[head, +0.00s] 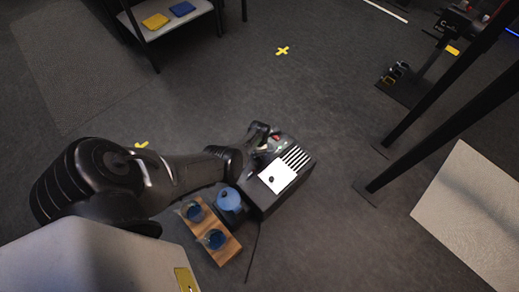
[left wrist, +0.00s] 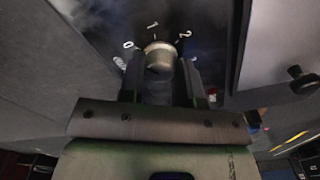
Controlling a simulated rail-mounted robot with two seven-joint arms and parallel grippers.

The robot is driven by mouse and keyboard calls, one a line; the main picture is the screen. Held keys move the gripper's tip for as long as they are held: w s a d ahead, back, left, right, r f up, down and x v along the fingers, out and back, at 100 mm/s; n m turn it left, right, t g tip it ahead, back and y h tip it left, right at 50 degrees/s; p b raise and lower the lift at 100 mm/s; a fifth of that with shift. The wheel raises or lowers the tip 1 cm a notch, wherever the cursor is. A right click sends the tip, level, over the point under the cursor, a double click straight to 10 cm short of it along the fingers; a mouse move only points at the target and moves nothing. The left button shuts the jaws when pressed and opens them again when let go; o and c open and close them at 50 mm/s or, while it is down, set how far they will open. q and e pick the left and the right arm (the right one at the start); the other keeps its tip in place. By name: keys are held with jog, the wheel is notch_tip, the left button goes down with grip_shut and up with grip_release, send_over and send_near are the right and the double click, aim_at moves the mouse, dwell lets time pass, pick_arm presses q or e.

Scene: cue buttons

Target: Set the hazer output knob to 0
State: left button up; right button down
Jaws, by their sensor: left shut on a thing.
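The hazer is a dark box (head: 270,205) on the floor in the middle of the head view. Its output knob (left wrist: 160,55), round and metallic, shows in the left wrist view against a dark face with the marks 0 (left wrist: 128,45), 1 and 2 around its far side. My left gripper (left wrist: 160,75) is shut on the knob, one finger on each side. In the head view my left gripper (head: 262,137) is small and dark at the far end of the box, and the knob is hard to make out there. I cannot tell which mark the knob points at. My right gripper is not in view.
A white striped panel (head: 278,176) with a black knob (left wrist: 303,82) lies on the box beside my gripper. A wooden board (head: 224,252) with blue-filled cups and a blue round container (head: 229,199) are close by. Black posts (head: 440,80) stand to the right. Open floor lies beyond.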

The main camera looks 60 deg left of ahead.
pick_arm(q)
jog(key=shift+f+n, duration=0.1)
jog(key=shift+n, duration=0.9)
jog(key=o, duration=0.9)
jog(key=shift+r+p, duration=5.45)
jog(key=shift+r, duration=1.5)
